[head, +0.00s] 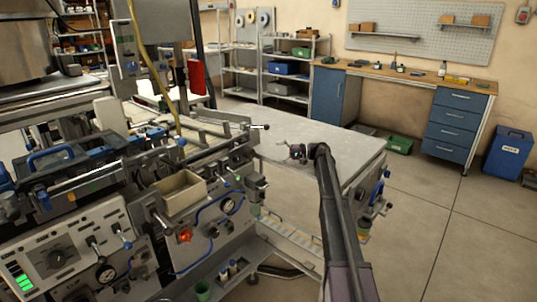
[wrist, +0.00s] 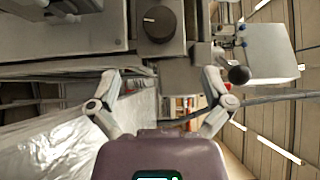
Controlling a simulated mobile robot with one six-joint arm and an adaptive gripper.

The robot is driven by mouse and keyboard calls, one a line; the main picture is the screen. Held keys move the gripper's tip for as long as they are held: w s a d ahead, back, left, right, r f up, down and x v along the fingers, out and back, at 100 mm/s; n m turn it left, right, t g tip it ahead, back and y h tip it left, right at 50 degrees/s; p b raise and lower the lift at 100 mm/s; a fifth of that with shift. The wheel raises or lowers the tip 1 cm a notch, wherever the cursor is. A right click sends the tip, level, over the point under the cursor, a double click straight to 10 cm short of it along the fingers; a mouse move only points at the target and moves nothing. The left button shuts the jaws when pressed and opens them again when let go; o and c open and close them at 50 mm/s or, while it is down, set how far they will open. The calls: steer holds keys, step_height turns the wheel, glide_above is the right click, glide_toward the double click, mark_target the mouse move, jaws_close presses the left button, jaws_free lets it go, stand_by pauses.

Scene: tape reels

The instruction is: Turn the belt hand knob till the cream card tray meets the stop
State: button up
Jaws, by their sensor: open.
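A cream, open-topped tray (head: 180,193) sits on the front of the machine in the head view. I cannot make out which part is its stop, or whether the two touch. In the wrist view a round dark knob (wrist: 158,22) with a pale mark is on a grey block beyond my fingers. A black ball-ended handle (wrist: 238,75) is by the right finger. I cannot tell for sure which is the belt hand knob. My gripper (wrist: 164,78) is open and empty, its fingers wide apart. In the head view my gripper (head: 287,147) is over the grey table, right of the machine.
The grey-topped table (head: 335,146) adjoins the machine's right end. A control panel (head: 72,250) with dials and levers is at the lower left. A wooden-topped workbench (head: 400,77), shelves and a blue bin (head: 507,153) stand farther back. The floor at right is clear.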

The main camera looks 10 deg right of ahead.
steer(key=shift+s+d, duration=0.1)
steer(key=shift+d, duration=0.4)
steer(key=n+t+h+p, duration=0.6)
steer(key=t+h+p, duration=0.15)
steer(key=p, duration=0.45)
glide_toward(252, 154)
steer(key=shift+s+d+r+g+h, duration=0.25)
steer(key=shift+s+d+r, duration=0.8)
steer(key=shift+s, duration=0.1)
steer(key=shift+w+f, duration=0.1)
steer(key=b+x, duration=0.5)
steer(key=x, duration=0.8)
steer(key=shift+w+a+f, duration=0.1)
steer(key=shift+w+a, duration=0.1)
steer(key=shift+a, duration=0.1)
steer(key=c, duration=1.1)
